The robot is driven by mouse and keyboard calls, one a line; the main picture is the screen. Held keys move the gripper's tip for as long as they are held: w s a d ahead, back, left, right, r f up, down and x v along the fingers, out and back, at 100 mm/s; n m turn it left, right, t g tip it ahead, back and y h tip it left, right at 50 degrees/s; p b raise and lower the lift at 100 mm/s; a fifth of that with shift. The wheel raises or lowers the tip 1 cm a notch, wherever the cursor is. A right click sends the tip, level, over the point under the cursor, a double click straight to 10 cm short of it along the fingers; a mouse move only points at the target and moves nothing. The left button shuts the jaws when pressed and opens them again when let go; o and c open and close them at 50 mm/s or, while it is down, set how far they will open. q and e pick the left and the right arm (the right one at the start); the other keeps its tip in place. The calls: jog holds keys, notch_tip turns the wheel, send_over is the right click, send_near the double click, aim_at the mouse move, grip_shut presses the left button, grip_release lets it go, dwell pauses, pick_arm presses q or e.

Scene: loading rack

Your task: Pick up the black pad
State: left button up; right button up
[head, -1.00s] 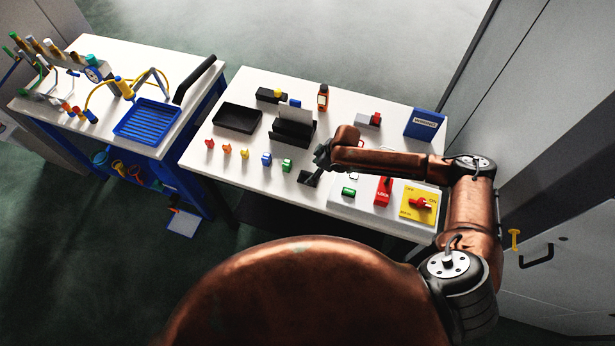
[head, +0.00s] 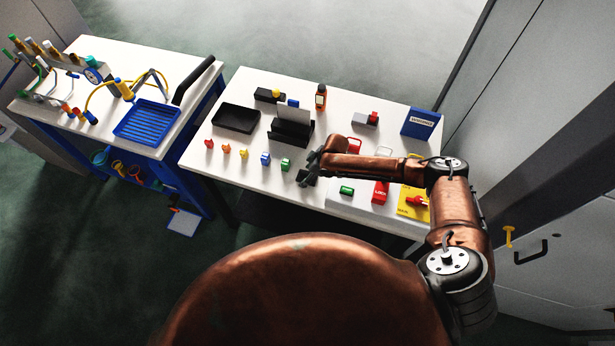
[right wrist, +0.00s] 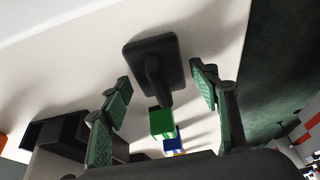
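The black pad (right wrist: 140,54) is a dark square plate with an upright handle, lying on the white table. It sits ahead of and between the fingers in the right wrist view. My right gripper (right wrist: 162,88) is open, with its green-padded fingers apart on either side of the pad's handle, and nothing is held. In the head view my right gripper (head: 308,174) is low over the table's front edge area and mostly hides the pad. Whether a finger touches the pad cannot be told. My left gripper is not in view.
A green piece (head: 286,165) stands just left of the gripper, in a row of several coloured pieces. A black holder (head: 290,138) stands behind. To the right are a red lock block (head: 380,193) and a yellow panel (head: 411,208). A black tray (head: 236,120) is further left.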

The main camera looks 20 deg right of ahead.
jog(key=c, duration=0.9)
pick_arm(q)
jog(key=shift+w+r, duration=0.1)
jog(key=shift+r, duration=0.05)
pick_arm(e)
jog(key=shift+r, duration=0.15)
jog(key=shift+c, duration=0.2)
